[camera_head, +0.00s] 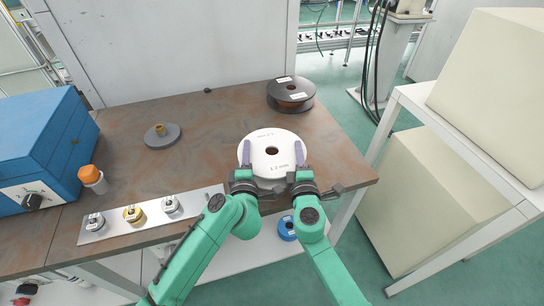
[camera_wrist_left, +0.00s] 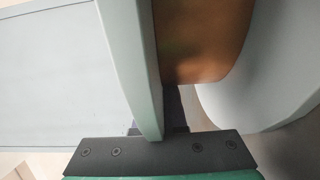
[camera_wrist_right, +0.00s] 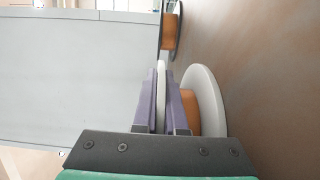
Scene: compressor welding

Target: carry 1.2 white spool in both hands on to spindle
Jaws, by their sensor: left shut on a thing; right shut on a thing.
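The white spool (camera_head: 270,163) is near the right front of the brown table, its flat face with a centre hole and a 1.2 label facing up. My left gripper (camera_head: 246,152) is shut on its left edge and my right gripper (camera_head: 299,152) on its right edge. In the right wrist view its white flange (camera_wrist_right: 161,70) is between the fingers, with orange wire beside it. In the left wrist view a pale flange (camera_wrist_left: 130,60) and copper-coloured wire fill the view. I cannot tell whether it is clear of the table.
A black spool (camera_head: 291,94) lies at the table's back right. A blue box (camera_head: 45,140), an orange-capped bottle (camera_head: 92,178) and a plate with several knobs (camera_head: 150,213) are at the left. A blue spool (camera_head: 287,228) is below the table's front. The table between spool and spindle is clear.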

